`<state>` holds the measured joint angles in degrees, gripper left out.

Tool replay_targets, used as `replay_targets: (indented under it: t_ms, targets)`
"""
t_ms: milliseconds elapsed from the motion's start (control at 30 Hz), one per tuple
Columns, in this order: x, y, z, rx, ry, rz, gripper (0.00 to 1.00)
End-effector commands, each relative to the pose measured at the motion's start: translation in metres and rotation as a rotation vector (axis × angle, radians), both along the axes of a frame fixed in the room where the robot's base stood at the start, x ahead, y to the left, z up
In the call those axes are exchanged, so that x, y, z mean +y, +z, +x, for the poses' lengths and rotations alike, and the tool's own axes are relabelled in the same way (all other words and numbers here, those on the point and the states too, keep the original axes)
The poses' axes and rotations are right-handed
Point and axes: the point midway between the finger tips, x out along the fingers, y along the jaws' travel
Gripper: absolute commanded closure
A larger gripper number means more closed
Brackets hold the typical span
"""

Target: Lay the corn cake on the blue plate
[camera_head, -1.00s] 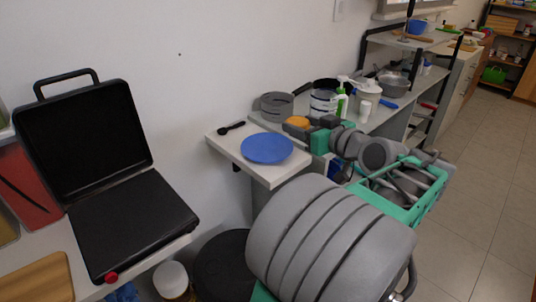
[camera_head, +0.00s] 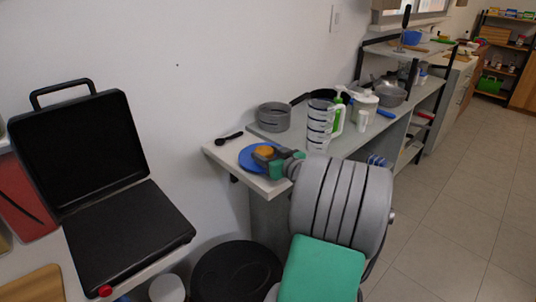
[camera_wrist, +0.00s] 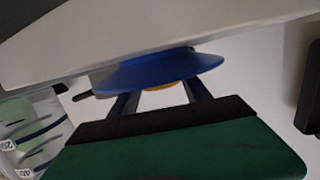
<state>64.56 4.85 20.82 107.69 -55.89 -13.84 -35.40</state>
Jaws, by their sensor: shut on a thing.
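The blue plate (camera_head: 247,158) lies near the left end of the white counter. The orange corn cake (camera_head: 265,151) shows over the plate's right part in the head view, at the tip of my gripper (camera_head: 267,155). My gripper is shut on the cake. In the wrist view the plate (camera_wrist: 160,70) is seen nearly edge-on, and a strip of the cake (camera_wrist: 158,87) shows against it, between the two dark fingers. I cannot tell whether the cake touches the plate. My gripper and arm hide the plate's right side.
A black spoon (camera_head: 229,137) lies left behind the plate. A grey round container (camera_head: 274,117), a striped measuring jug (camera_head: 319,126) and a green-white bottle (camera_head: 339,110) stand further right. An open black grill (camera_head: 125,220) is at left. A dark round bin (camera_head: 235,272) stands below.

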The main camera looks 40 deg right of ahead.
Motion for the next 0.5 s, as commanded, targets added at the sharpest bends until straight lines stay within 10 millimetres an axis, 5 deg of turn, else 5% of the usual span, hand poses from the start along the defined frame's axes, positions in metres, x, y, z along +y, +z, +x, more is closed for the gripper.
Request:
replay_targets:
  t_ms: [300, 333, 500]
  targets:
    - [-0.0003, -0.0027, -0.0002, -0.002, -0.001, -0.002, 0.93]
    - [-0.0003, -0.0017, -0.0003, -0.002, -0.001, -0.002, 0.43]
    - [-0.0003, -0.0010, -0.0002, -0.001, -0.001, -0.002, 0.29]
